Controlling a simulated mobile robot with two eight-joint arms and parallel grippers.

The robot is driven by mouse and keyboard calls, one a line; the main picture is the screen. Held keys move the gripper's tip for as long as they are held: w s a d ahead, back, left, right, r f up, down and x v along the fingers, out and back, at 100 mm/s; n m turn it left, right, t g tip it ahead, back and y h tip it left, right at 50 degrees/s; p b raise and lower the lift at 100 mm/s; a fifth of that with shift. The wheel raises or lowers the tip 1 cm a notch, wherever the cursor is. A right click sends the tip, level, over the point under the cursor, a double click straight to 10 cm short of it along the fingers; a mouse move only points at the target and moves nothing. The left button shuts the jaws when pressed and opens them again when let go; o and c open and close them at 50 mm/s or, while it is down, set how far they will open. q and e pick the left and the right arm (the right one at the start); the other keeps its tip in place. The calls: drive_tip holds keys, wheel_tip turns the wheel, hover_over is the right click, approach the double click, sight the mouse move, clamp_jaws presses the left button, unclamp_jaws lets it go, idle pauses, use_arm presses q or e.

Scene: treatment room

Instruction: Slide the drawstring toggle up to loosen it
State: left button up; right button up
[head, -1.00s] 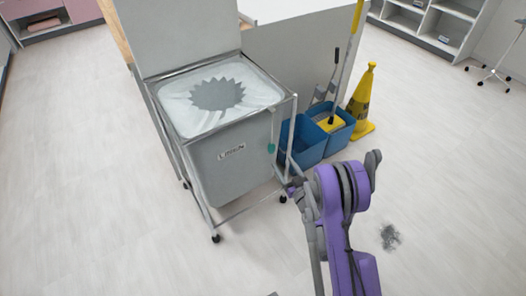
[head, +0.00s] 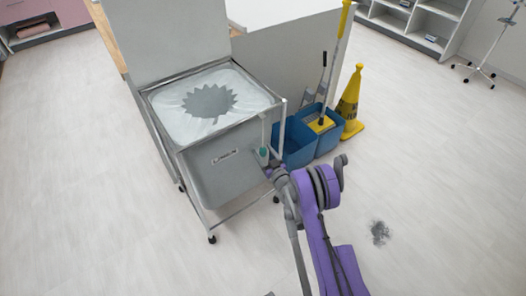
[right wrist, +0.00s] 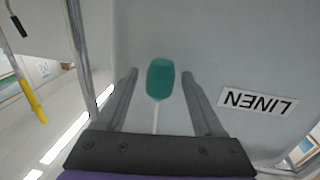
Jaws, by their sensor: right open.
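The teal drawstring toggle (head: 263,152) hangs at the right front side of the grey linen bag (head: 212,178). In the right wrist view the toggle (right wrist: 160,82) is between the fingers, with a visible gap on each side. A thin white cord (right wrist: 156,120) runs from it toward the gripper's palm. My right gripper (head: 270,170) is open, its fingers on both sides of the toggle without visible contact. How far the fingertips reach in depth is hard to tell. My left gripper is not in view.
The bag hangs in a metal frame cart (head: 283,125) on castors, with a grey lid (head: 165,40) raised behind. Blue mop buckets (head: 300,143) and a yellow cone (head: 351,103) stand close on the right. A dark smudge (head: 380,232) marks otherwise clear floor.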

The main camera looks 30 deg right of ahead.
drive_tip(key=shift+w, duration=0.25)
clamp_jaws()
drive_tip(key=shift+r, duration=0.1)
idle(1.2)
